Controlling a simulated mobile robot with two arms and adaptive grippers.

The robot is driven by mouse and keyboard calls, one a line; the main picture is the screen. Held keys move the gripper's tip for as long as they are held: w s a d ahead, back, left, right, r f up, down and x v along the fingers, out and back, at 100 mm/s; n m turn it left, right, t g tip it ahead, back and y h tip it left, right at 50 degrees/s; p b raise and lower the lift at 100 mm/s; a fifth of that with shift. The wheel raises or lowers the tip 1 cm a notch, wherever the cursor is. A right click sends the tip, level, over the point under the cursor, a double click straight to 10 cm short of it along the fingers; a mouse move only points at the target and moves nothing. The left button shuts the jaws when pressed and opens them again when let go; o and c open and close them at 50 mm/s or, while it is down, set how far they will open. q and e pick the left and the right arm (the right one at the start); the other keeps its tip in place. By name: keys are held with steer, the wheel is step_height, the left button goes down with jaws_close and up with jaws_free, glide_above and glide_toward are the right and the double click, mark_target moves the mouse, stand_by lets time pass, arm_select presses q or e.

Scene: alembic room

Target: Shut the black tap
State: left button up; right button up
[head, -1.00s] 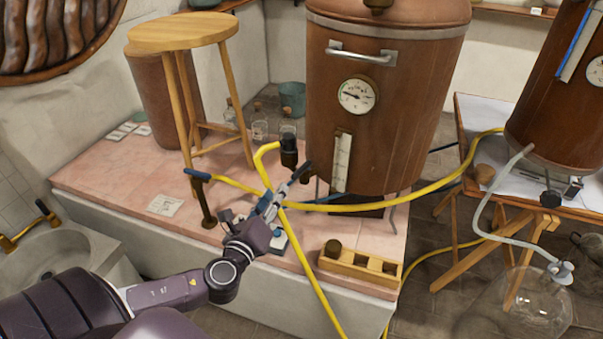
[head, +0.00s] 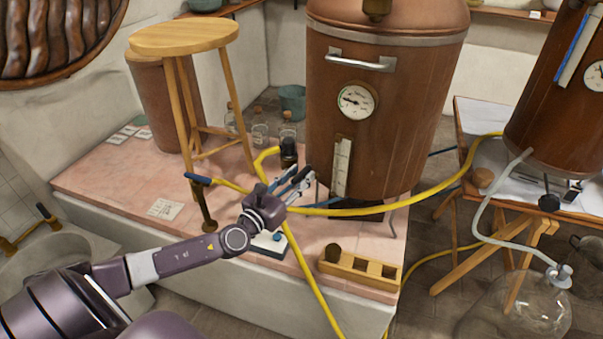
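My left gripper (head: 296,180) reaches over the pink platform from the left. Its fingers look spread with a gap between them, and I see nothing held. They are in front of the lower left of the big copper vessel (head: 380,120). A black upright fitting (head: 288,152) with the yellow hose beside it stands just behind and above the fingers. A black knob (head: 549,202) also shows under the right-hand copper vessel, far from the gripper. I cannot tell for certain which is the black tap, or its setting. My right gripper is out of view.
The yellow hose (head: 400,208) crosses near the gripper and drops over the platform edge. A wooden holder (head: 345,264) lies at front right. Glass bottles (head: 260,130) stand behind.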

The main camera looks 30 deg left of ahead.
arm_select(q)
steer(key=shift+w, duration=0.6)
jaws_close()
